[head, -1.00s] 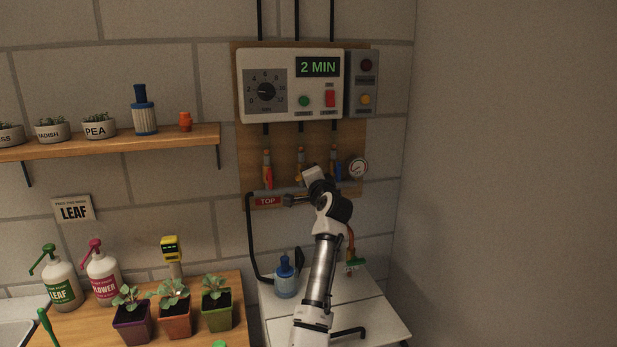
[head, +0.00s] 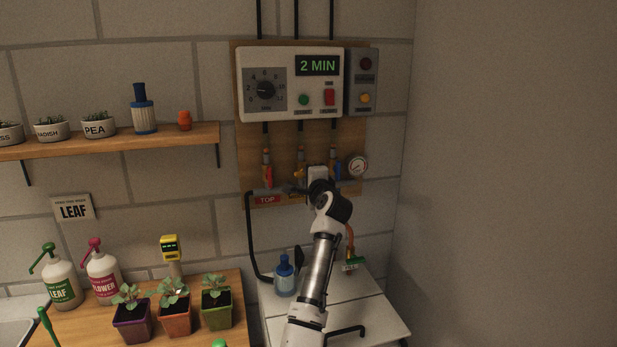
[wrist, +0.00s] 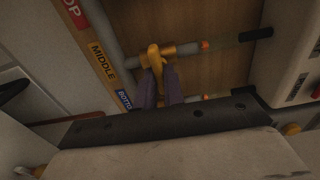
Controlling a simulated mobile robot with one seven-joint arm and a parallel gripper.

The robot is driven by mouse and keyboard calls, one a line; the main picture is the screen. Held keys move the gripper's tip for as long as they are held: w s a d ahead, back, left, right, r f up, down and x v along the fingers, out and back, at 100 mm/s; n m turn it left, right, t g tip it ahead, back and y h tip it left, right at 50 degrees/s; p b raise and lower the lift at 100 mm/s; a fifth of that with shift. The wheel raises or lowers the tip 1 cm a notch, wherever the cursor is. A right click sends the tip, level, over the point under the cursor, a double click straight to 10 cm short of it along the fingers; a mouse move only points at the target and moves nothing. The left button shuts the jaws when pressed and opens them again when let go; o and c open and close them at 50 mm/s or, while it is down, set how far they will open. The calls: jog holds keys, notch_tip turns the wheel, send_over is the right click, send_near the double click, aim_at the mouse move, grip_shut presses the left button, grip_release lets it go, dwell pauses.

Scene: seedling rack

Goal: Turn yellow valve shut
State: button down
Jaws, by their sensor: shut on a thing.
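The yellow valve (wrist: 155,58) sits on the middle pipe, beside the MIDDLE label, in the wrist view. My gripper (wrist: 160,80) has its two purplish fingers on either side of the yellow handle and is shut on it. In the head view the yellow valve (head: 298,172) shows only in part, because my gripper (head: 303,187) and wrist cover the area around it. The exact angle of the handle is hard to tell.
The red valve (head: 267,177) is left of the yellow one, and the blue valve (head: 338,172) is close on the right. The control box (head: 290,85) hangs above. A blue bottle (head: 285,277) stands below on the white surface.

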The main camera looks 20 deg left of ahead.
jog(key=c, duration=1.5)
grip_release()
jog(key=shift+s, duration=0.1)
jog(key=b+v, duration=0.5)
jog(key=v, duration=0.8)
jog(key=shift+s+d, duration=0.25)
